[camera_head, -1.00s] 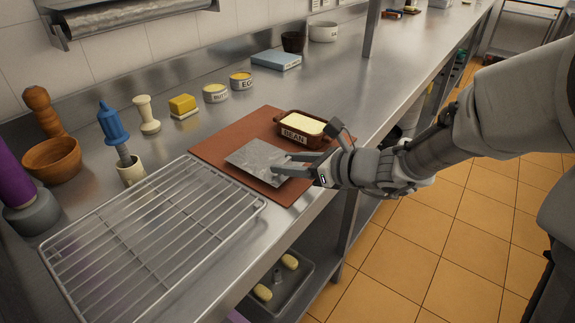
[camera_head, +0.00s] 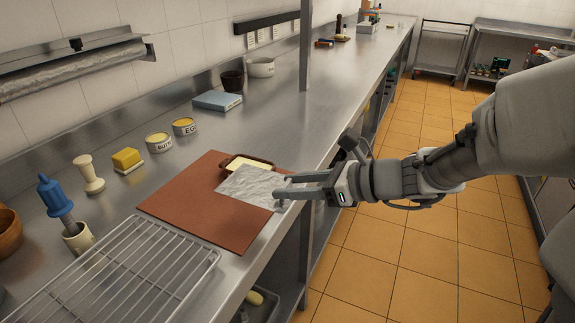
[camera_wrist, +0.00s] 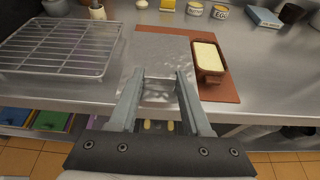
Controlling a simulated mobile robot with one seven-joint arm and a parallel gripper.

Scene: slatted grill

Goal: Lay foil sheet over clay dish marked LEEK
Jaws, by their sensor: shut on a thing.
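A brown clay dish (camera_head: 234,161) with a pale yellow filling stands on the reddish-brown board (camera_head: 185,205). In the head view the foil sheet (camera_head: 250,185) hides its front and label; in the earlier head frame that label seems to read BEAN, not LEEK. The wrist view shows the dish (camera_wrist: 211,76) uncovered, just right of the foil (camera_wrist: 160,55). My gripper (camera_head: 281,190) is shut on the foil's near edge, with the sheet stretching away from the fingertips (camera_wrist: 161,76). The exact height of the foil above the board is unclear.
A wire rack (camera_head: 120,270) lies left of the board. Labelled tubs (camera_head: 159,143), a butter block (camera_head: 127,158), a blue box (camera_head: 217,101) and a dark cup (camera_head: 232,81) line the back. A post (camera_head: 306,60) rises from the counter.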

